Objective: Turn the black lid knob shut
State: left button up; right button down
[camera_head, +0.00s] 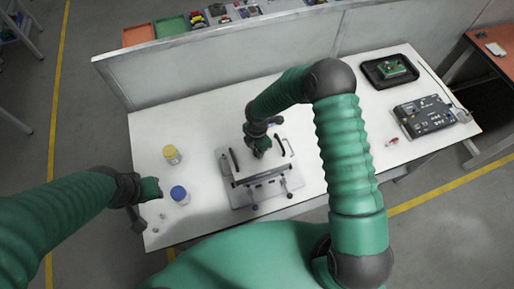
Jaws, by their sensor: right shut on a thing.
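A pale grey box-like fixture (265,186) with dark handles stands on the white table, near its front middle. My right gripper (261,151) comes down from above onto the far part of its top and is shut on the black lid knob. The gripper hides most of the knob, so how far it is turned cannot be told. My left gripper (152,190) hangs over the left end of the table, beside the blue-capped jar (180,195) and away from the fixture. Its fingers are too small to tell open from shut.
A yellow-capped jar (172,154) stands left of the fixture. A black tray (376,76) with a green board (392,67), a dark grey device (425,116) and a small red item (391,142) lie on the right. A low partition (215,70) runs along the back.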

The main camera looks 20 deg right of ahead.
jog(key=shift+n, duration=0.5)
jog(key=c, duration=1.1)
grip_release()
jog(key=shift+r, duration=0.1)
jog(key=shift+w+r, duration=0.1)
jog(key=shift+r, duration=0.25)
notch_tip(320, 180, up, 16)
jog(key=b, duration=0.1)
